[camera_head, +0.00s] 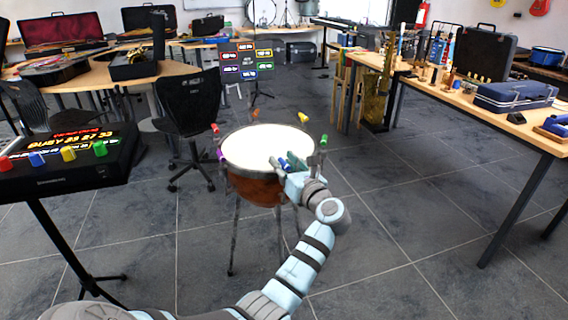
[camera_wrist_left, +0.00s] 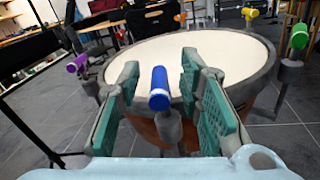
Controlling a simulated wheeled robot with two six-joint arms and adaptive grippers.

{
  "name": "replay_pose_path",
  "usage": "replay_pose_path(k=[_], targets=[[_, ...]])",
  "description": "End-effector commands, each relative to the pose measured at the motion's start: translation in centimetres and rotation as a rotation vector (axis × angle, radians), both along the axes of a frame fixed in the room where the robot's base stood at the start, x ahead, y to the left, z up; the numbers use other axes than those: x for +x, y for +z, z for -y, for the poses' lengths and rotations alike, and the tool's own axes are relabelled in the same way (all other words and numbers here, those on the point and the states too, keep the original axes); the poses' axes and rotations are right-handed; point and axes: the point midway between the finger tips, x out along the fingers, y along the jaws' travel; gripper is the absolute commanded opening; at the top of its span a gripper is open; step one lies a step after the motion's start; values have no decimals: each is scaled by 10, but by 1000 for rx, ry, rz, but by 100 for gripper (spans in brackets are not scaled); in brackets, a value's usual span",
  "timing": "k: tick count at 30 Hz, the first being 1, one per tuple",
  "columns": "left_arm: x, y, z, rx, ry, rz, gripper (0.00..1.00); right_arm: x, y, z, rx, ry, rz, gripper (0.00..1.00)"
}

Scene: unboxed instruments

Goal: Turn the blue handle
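The blue handle (camera_wrist_left: 159,88) stands on a grey rod at the near rim of the drum (camera_wrist_left: 215,50) in the left wrist view. My left gripper (camera_wrist_left: 160,85) is open, with one green finger on each side of the handle and a visible gap to both. In the head view the blue handle (camera_head: 284,164) shows at the drum's near right rim, partly hidden by my left gripper (camera_head: 281,163). The drum (camera_head: 267,146) has a pale head and a brown bowl on legs. My right gripper is in neither view.
Other handles ring the drum: red (camera_head: 215,128), purple (camera_head: 220,154), yellow (camera_head: 303,117) and green (camera_head: 323,140). A black console (camera_head: 60,165) with coloured knobs stands at left. A chair (camera_head: 188,105) is behind the drum. The floor at right is clear up to a long table (camera_head: 470,105).

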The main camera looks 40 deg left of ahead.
Motion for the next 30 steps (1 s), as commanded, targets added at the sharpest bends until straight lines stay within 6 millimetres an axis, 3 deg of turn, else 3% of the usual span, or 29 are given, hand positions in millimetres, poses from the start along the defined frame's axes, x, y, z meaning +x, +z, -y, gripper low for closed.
replay_pose_path(k=[5,12,15,30], targets=[[-4,-1,11,-2,-2,1,33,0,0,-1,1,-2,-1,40],[-26,-1,57,-4,-2,0,33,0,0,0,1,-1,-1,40],[-30,-1,67,-1,-1,0,33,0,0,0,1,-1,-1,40],[-31,0,68,0,0,0,33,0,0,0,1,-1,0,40]])
